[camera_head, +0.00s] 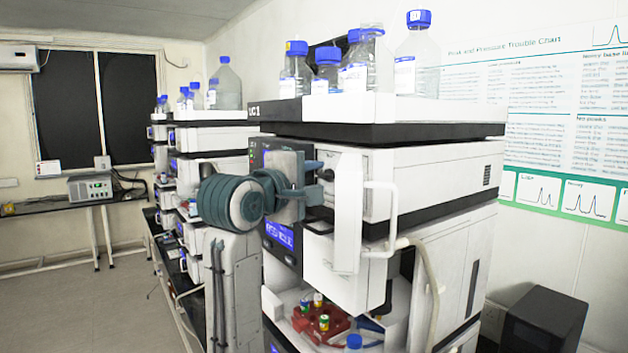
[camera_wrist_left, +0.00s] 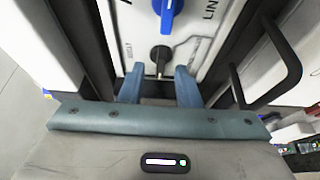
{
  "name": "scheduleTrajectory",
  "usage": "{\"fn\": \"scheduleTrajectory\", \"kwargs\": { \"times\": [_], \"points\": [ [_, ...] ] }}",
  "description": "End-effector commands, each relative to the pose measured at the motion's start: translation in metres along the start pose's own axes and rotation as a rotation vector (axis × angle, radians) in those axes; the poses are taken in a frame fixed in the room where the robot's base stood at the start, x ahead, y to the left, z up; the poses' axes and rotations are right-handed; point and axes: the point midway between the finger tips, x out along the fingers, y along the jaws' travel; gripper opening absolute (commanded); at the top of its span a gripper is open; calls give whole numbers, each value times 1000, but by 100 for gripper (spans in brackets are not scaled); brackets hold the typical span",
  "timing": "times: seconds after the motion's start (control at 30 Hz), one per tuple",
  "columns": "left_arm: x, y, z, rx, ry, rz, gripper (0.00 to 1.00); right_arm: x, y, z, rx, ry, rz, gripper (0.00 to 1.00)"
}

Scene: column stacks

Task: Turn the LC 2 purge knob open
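In the left wrist view a black knob (camera_wrist_left: 160,55) with a pointer facing down sits on a white panel (camera_wrist_left: 195,45), below a blue knob (camera_wrist_left: 168,8). My left gripper (camera_wrist_left: 159,72) is open, its two blue-grey fingers apart with the black knob's pointer seen between their tips. I cannot tell if they touch it. In the head view my left gripper (camera_head: 320,180) is at the front of the nearest stack (camera_head: 430,180), with the black knob (camera_head: 327,174) just beyond the fingertips. That stack's label appears to read LC1. My right gripper is not in view.
A white door with a handle (camera_head: 378,218) stands out right of the gripper; a black handle (camera_wrist_left: 275,65) shows in the left wrist view. Blue-capped bottles (camera_head: 418,55) stand on top. A red vial tray (camera_head: 322,322) is below. More stacks (camera_head: 205,150) stand behind left.

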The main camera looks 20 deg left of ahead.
Motion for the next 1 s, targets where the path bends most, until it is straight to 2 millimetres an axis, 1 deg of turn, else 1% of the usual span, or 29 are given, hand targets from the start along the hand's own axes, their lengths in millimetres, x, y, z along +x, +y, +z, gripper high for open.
{"fn": "scheduleTrajectory", "kwargs": {
  "times": [0.03, 0.17, 0.2, 0.4, 0.5, 0.6, 0.7, 1.0],
  "points": [
    [-7, -3, 0, 3, 1, 3, 30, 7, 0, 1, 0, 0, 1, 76],
    [-32, -4, -1, 5, 2, 6, 30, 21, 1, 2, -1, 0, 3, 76],
    [-40, -5, -1, 4, 3, 6, 30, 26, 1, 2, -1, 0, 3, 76],
    [-79, -4, 0, 4, 3, 4, 30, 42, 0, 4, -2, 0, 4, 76],
    [-92, -3, 0, 2, 1, 3, 30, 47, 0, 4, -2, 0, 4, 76],
    [-99, -2, 0, 1, 1, 1, 30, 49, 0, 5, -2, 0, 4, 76],
    [-102, -2, 0, 0, 1, -1, 30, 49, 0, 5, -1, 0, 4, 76],
    [-101, -1, 0, 0, 0, -1, 30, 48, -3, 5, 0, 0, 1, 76]
  ]
}}
